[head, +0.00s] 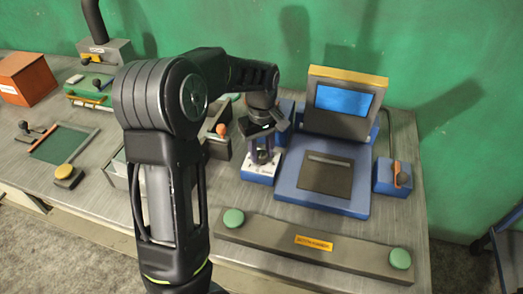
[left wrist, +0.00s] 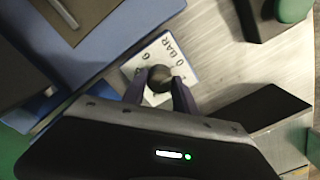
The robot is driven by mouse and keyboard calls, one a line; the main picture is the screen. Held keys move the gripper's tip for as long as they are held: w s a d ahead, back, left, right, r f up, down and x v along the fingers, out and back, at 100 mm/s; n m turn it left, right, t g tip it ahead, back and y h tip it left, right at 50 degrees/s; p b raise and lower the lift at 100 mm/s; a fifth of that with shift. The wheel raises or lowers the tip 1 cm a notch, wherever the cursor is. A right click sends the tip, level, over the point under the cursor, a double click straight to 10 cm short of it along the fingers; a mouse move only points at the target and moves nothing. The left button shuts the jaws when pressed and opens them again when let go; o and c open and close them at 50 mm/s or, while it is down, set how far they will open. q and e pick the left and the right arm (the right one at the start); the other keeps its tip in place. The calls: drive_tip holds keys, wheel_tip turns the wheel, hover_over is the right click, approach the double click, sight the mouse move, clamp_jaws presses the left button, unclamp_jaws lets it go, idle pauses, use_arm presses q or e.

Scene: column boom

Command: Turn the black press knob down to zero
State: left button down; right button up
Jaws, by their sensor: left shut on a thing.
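The black press knob (left wrist: 160,77) is a dark round knob on a white dial plate (left wrist: 141,66) marked "BAR" with numerals, seen in the left wrist view. My left gripper (left wrist: 160,92) is shut on it, with one finger on each side. In the head view my left gripper (head: 262,157) points down over the small blue box (head: 258,178) that carries the dial. There the knob is mostly hidden between the fingers. I cannot read which mark the knob points to. My right gripper is not in view.
The blue press (head: 350,206) with its lit screen (head: 343,100) stands just right of the knob box. A grey bar with green buttons (head: 233,217) lies in front. A blue box (head: 384,181) with an orange lever is farther right. Other fixtures and an orange box (head: 27,78) stand left.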

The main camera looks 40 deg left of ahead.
sight(261, 153)
use_arm(q)
drive_tip(key=shift+n, duration=0.3)
drive_tip(key=c, duration=1)
unclamp_jaws()
drive_tip(key=shift+o, duration=0.2)
drive_tip(key=shift+r, duration=0.1)
wheel_tip(261, 153, up, 8)
drive_tip(key=shift+f+b, duration=0.15)
drive_tip(key=shift+b, duration=0.25)
